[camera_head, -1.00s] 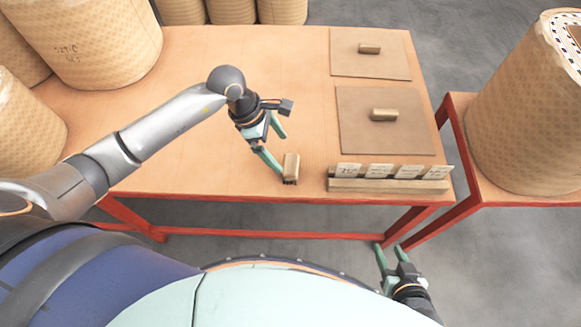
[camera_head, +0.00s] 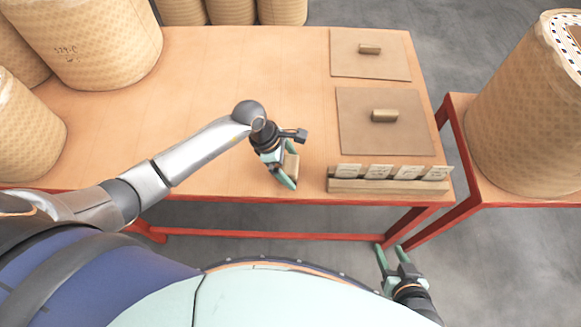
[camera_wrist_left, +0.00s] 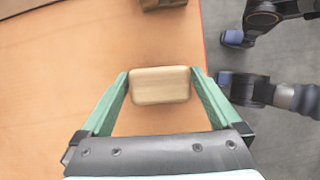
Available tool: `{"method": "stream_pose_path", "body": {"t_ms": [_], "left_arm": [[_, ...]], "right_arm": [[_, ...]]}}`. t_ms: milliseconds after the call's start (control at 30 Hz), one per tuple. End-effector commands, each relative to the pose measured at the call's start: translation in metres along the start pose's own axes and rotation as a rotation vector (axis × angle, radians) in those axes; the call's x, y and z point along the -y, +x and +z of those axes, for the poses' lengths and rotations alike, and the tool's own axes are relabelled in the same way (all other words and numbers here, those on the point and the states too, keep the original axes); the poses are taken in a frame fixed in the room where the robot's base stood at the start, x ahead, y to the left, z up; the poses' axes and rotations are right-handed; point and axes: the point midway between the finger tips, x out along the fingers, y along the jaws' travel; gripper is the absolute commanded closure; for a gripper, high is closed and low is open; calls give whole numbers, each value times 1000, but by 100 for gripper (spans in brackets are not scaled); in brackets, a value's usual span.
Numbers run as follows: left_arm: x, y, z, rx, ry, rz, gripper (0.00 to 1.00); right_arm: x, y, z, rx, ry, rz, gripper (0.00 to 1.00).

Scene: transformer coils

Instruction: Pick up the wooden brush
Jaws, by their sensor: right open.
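The wooden brush (camera_head: 292,166) shows as a small light wooden block at the table's front edge, left of the card rack. It also shows in the left wrist view (camera_wrist_left: 160,85), lying crosswise between the fingertips. My left gripper (camera_head: 291,165) is over it with its green fingers spread, one on each side of the brush. In the left wrist view the fingertips (camera_wrist_left: 160,73) are very close to the brush's ends; I cannot tell whether they touch. The brush's underside is hidden. My right gripper (camera_head: 391,253) is open and empty, below and in front of the table.
A rack with several white cards (camera_head: 388,185) stands along the front edge to the right. Two brown boards (camera_head: 360,140) with small blocks on them lie behind it. Large wrapped coils (camera_head: 90,45) stand at left and right. The table's middle (camera_head: 230,70) is clear.

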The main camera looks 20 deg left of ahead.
Motion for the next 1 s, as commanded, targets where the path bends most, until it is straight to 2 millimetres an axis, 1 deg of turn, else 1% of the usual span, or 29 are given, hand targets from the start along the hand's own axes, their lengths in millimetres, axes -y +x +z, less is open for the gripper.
{"method": "stream_pose_path", "body": {"t_ms": [33,67,600,867,1000], "left_arm": [[0,0,0,0,0,0,9],[0,0,0,0,0,0,12],[0,0,0,0,0,0,73],[0,-1,0,0,0,1,74],[-1,-7,2,-1,2,2,74]], "right_arm": [[0,0,0,0,0,0,50],[0,0,0,0,0,0,50],[0,0,0,1,-1,0,50],[0,0,0,1,-1,-1,50],[0,0,0,1,-1,-1,50]]}}
